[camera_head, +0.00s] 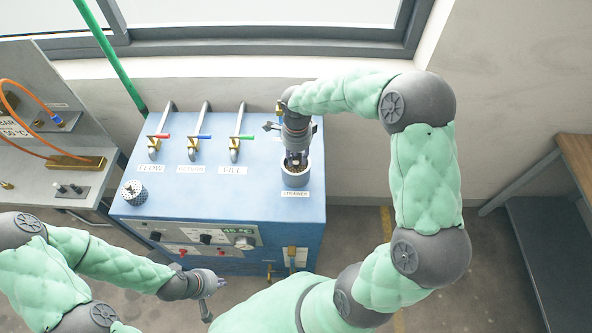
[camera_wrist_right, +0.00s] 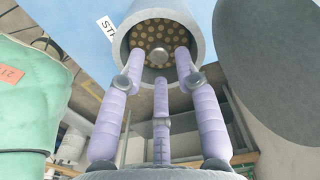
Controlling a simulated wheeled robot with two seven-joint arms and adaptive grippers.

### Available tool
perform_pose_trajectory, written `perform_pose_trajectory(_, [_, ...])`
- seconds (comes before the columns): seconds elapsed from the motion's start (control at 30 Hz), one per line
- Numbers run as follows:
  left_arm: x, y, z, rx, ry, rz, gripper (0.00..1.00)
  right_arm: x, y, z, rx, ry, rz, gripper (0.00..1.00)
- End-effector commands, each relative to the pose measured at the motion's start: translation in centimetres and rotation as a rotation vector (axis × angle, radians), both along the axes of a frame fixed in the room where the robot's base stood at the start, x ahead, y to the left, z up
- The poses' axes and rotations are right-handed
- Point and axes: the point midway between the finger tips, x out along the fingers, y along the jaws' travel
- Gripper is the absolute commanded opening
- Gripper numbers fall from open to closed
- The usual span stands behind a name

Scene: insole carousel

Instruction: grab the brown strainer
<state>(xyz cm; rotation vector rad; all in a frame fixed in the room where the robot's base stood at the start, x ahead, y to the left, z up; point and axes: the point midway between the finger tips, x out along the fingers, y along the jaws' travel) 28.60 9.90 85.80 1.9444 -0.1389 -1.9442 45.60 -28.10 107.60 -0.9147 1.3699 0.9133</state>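The brown strainer (camera_wrist_right: 148,38) is a perforated disc with a small grey knob at its centre. It sits inside a round grey cup (camera_wrist_right: 198,27) on the blue machine's top. In the head view the strainer (camera_head: 296,178) shows as a brown patch in the cup, partly hidden by my right gripper (camera_head: 294,160). My right gripper points down at the cup's mouth. In the right wrist view its fingers (camera_wrist_right: 160,68) are spread around the knob, with gaps visible and nothing held. My left gripper (camera_head: 212,296) hangs low in front of the machine, away from the strainer; its fingers are too small to judge.
A label (camera_head: 296,194) reading STRAINER lies before the cup. A wooden-topped table (camera_head: 578,152) stands at right. The machine's middle top is clear.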

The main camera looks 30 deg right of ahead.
Motion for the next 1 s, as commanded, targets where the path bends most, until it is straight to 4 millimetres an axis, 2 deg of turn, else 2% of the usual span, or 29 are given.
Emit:
perform_pose_trajectory(0.1, [0.0, 0.0, 0.1, 0.000, 0.000, 0.000, 0.00, -0.1, 0.2, -1.8, 0.000, 0.003, 0.000, 0.33])
perform_pose_trajectory(0.2, [0.0, 0.0, 0.0, 0.000, 0.000, 0.000, 0.00, -0.1, 0.2, -2.7, 0.000, 0.001, 0.000, 0.33])
perform_pose_trajectory(0.5, [0.0, 0.0, 0.0, 0.000, 0.000, 0.000, 0.00, 0.0, 0.2, -3.1, 0.001, 0.000, 0.000, 0.33])
perform_pose_trajectory(0.6, [0.0, 0.0, 0.0, 0.000, 0.000, 0.000, 0.00, 0.0, 0.2, -3.1, 0.001, 0.000, 0.000, 0.05])
perform_pose_trajectory(0.63, [0.0, 0.0, 0.0, 0.000, 0.000, 0.000, 0.00, 0.0, 0.2, -3.1, 0.001, 0.000, 0.000, 0.00])
perform_pose_trajectory(1.0, [0.0, 0.0, 0.0, 0.000, 0.000, 0.000, 0.00, 0.0, 0.1, -2.8, 0.001, -0.001, -0.001, 0.00])
